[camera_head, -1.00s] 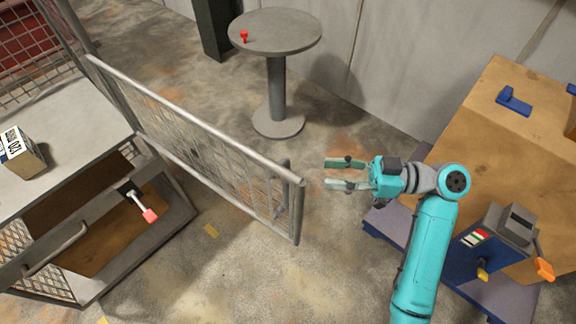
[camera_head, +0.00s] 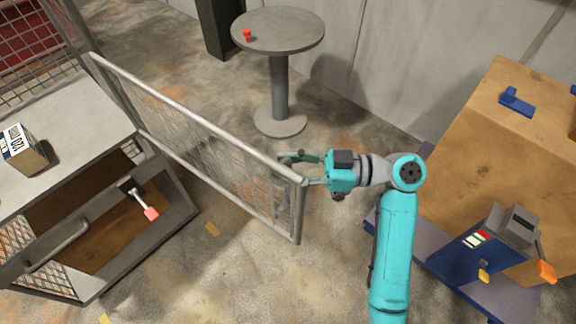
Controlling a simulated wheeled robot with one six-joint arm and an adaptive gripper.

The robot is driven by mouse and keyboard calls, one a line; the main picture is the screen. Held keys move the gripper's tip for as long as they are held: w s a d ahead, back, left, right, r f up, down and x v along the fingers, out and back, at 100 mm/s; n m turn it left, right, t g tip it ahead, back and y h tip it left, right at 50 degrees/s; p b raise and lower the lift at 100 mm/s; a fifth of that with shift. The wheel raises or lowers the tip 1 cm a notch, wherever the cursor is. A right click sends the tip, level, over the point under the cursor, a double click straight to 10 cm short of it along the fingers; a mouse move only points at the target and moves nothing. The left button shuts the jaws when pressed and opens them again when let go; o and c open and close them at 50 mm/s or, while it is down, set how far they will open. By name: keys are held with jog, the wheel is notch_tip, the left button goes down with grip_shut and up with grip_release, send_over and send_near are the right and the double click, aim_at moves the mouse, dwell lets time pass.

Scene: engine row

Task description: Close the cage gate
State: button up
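The cage gate (camera_head: 195,128) is a grey mesh panel with a round top rail. It stands swung out from the cage at the left, with its free end post (camera_head: 299,212) towards the middle of the view. My gripper (camera_head: 293,170) is at the upper part of that free end, on its right side. Its fingers are spread apart. The upper finger reaches past the post near the gate's handle, and the lower finger is partly hidden behind the post. I cannot tell whether either finger touches the gate or the handle.
The cage (camera_head: 60,115) holds a labelled box (camera_head: 22,150) on top and has a red-tipped lever (camera_head: 146,207) on its front. A round table (camera_head: 278,32) with a small red object (camera_head: 248,35) stands behind the gate. A large wooden crate (camera_head: 500,150) is at the right.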

jog(key=shift+a, duration=0.2)
jog(key=shift+c, duration=0.2)
grip_shut()
